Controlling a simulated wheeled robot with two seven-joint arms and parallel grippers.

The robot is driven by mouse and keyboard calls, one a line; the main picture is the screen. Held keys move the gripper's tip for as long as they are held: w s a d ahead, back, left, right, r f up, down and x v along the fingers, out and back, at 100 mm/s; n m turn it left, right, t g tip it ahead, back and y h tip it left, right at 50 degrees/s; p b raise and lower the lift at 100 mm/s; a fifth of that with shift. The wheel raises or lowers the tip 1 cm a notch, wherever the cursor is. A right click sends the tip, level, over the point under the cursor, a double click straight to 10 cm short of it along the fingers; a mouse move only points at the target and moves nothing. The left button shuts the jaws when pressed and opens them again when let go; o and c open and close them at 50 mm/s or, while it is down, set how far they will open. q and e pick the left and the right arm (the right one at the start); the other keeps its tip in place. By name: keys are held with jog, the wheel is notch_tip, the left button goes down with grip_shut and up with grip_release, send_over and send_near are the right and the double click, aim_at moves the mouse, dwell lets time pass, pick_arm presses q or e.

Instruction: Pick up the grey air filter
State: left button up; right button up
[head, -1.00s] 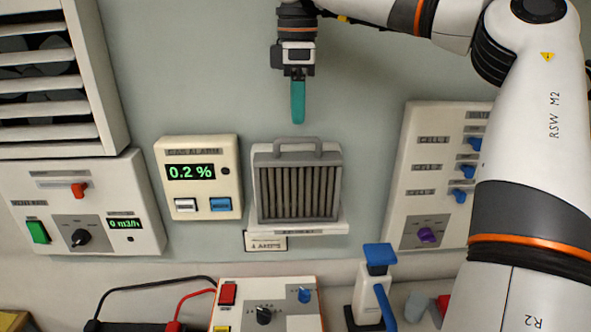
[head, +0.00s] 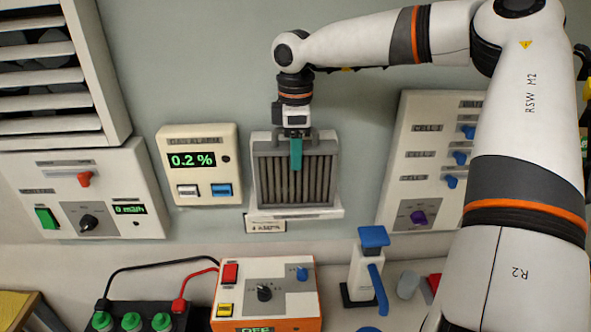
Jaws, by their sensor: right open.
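The grey air filter (head: 318,183) stands upright on a small white wall shelf (head: 290,213). It has a pleated front and a grey handle on top, now partly hidden behind my gripper. My right gripper (head: 296,160) points down from above with its teal fingers in front of the filter's upper middle in the head view. It is open and holds nothing. I cannot tell whether the fingers touch the handle. My left gripper is not in view.
A gas alarm box (head: 226,150) reading 0.2 % hangs close left of the filter. A switch panel (head: 405,170) is to the right. Below are an orange-sided control box (head: 290,270), a white device with blue lever (head: 362,275) and red and black cables (head: 150,262).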

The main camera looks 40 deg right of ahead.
grip_shut()
jog(key=shift+w, duration=0.1)
jog(key=shift+r, duration=0.15)
